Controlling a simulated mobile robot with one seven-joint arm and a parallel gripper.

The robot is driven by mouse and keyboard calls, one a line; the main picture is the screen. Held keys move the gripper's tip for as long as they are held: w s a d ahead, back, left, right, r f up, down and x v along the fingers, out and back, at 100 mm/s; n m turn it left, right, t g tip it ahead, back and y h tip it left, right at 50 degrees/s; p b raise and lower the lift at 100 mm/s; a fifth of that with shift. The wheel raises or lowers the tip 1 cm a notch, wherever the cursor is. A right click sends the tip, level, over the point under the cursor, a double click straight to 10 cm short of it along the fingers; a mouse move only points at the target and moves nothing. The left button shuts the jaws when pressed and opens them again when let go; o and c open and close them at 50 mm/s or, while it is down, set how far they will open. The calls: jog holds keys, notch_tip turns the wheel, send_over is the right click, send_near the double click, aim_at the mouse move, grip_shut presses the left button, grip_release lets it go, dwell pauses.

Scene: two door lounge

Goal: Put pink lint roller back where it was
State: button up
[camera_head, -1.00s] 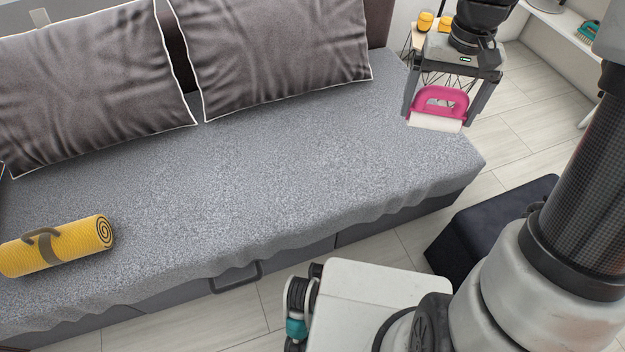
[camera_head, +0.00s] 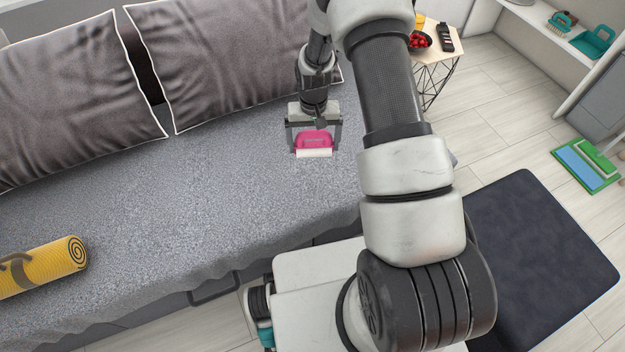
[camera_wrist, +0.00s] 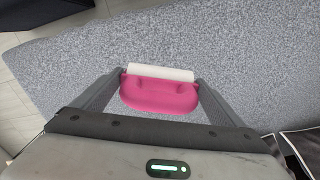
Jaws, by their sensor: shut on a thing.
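The pink lint roller (camera_head: 314,140) has a pink handle and a white roll along its lower edge in the head view. My gripper (camera_head: 314,146) is shut on it, with one finger at each side. The wrist view shows the lint roller (camera_wrist: 160,92) between the two fingertips of my gripper (camera_wrist: 160,84), with its white roll away from the palm. The grey sofa seat (camera_head: 230,180) lies beneath the roller. I cannot tell whether the roller touches the fabric or hangs just above it.
Two dark cushions (camera_head: 75,95) lean at the sofa's back. A yellow rolled mat (camera_head: 45,268) lies on the seat at left. A side table (camera_head: 432,62) with a bowl of red items (camera_head: 419,42) stands behind my arm. The middle of the seat is clear.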

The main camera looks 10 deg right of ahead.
jog(key=shift+s+a+f+b, duration=0.15)
jog(key=shift+f+b, duration=0.45)
jog(key=shift+f, duration=3.1)
jog(key=shift+s+d+f+b, duration=0.15)
jog(key=shift+f+b, duration=0.4)
jog(key=shift+f, duration=3.1)
jog(key=shift+a+f, duration=0.1)
jog(key=shift+f, duration=0.15)
jog(key=o, duration=0.7)
jog(key=shift+o, duration=0.2)
